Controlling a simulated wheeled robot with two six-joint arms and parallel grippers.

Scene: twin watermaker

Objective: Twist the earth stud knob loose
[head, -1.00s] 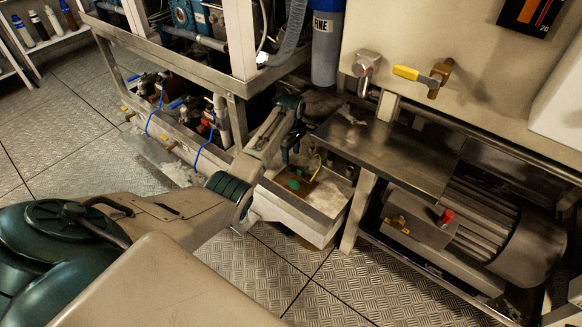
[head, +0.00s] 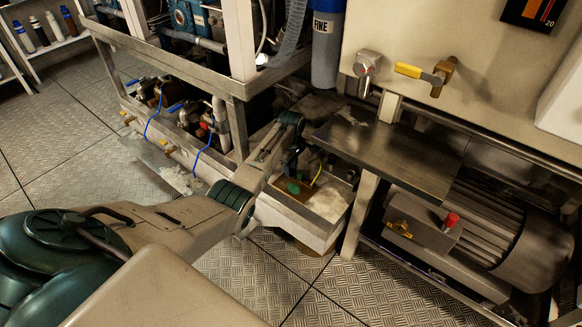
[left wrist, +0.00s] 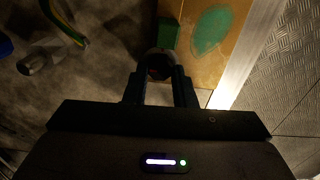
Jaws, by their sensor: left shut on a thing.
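My left arm reaches in from the left in the head view, and its gripper (head: 291,160) points down into the open metal tray (head: 322,228) under the bench. In the left wrist view the two fingers (left wrist: 161,88) are shut on a small dark round knob (left wrist: 160,66), one finger on each side. The knob stands next to a green block (left wrist: 168,34) on a brown plate (left wrist: 236,42) with a green patch (left wrist: 211,29). The knob's base is too dark to make out. In the head view the knob is hidden by the gripper. My right gripper is not in view.
A green-yellow wire (head: 317,170) rises beside the gripper; it also shows in the left wrist view (left wrist: 64,22). A steel shelf (head: 390,150) overhangs just right of the tray. A motor (head: 490,222) sits lower right. The floor in front is clear.

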